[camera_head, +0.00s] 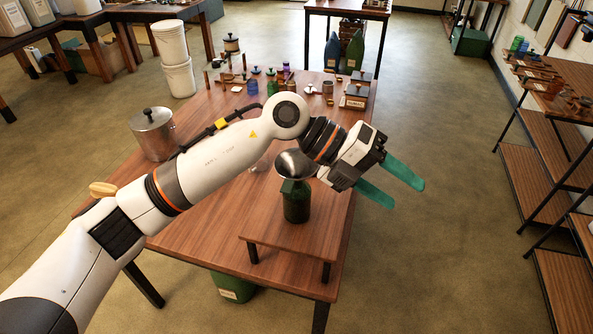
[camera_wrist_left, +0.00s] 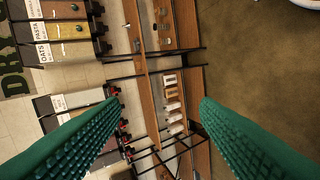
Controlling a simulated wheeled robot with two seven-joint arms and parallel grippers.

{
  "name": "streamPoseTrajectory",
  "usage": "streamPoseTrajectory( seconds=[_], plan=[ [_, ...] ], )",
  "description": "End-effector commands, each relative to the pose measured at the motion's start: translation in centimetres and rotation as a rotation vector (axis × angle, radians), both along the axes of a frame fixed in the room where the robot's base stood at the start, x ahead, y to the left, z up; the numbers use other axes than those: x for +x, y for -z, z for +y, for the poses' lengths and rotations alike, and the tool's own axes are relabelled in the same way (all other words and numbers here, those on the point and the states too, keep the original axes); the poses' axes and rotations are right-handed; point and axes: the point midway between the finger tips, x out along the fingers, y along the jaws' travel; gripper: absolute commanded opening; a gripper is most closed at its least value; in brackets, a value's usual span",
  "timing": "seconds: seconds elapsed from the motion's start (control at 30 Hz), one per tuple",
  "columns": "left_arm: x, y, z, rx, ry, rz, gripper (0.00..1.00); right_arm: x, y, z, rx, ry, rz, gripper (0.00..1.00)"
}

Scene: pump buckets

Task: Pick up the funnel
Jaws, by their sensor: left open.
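The funnel (camera_head: 294,164) is a shiny grey metal cone sitting in the top of a dark green bottle (camera_head: 297,206). The bottle stands upright on a low wooden stand (camera_head: 272,243) at the near end of the table. My left gripper (camera_head: 406,196) is to the right of the funnel, pointing away from it, with its green fingers apart and nothing between them. Its wrist is close to the funnel's right side. In the left wrist view the two fingers (camera_wrist_left: 163,130) are spread wide, and the funnel does not show. My right gripper is not in view.
A metal pot (camera_head: 153,134) stands on the table's left side, partly near my left arm. Several small jars and boxes crowd the table's far end (camera_head: 290,82). White buckets (camera_head: 175,60) stand behind left. Shelves (camera_head: 560,170) line the right, with open floor between.

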Motion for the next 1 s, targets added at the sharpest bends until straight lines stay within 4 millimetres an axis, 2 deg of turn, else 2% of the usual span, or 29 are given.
streamPoseTrajectory(
  seconds=[0.03, 0.1, 0.17, 0.2, 0.3, 0.4, 0.53, 0.8, 1.0],
  plan=[
    [1.7, 1.0, 1.6, 0.172, 0.008, -0.081, 0.56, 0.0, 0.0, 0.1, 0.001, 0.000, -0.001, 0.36],
    [3.9, 2.2, 4.5, 0.409, 0.000, -0.162, 0.56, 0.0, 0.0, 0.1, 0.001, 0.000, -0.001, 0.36],
    [5.9, 2.4, 7.2, 0.589, -0.026, -0.217, 0.56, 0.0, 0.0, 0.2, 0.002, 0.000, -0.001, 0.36],
    [7.0, 2.2, 8.9, 0.694, -0.050, -0.244, 0.56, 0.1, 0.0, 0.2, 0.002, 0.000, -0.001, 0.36],
    [9.2, 1.1, 12.6, 0.895, -0.110, -0.289, 0.56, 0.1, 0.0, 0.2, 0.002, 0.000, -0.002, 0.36],
    [10.3, 0.2, 14.8, 1.012, -0.155, -0.309, 0.56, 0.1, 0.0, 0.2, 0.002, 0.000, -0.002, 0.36],
    [10.7, 0.8, 15.8, 1.066, -0.172, -0.313, 0.56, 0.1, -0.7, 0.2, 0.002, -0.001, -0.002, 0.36],
    [10.7, 5.2, 15.7, 1.062, -0.170, -0.312, 0.56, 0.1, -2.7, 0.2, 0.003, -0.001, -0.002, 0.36],
    [10.7, 6.7, 15.6, 1.061, -0.170, -0.313, 0.56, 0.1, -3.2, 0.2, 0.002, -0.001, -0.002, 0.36]
  ],
)
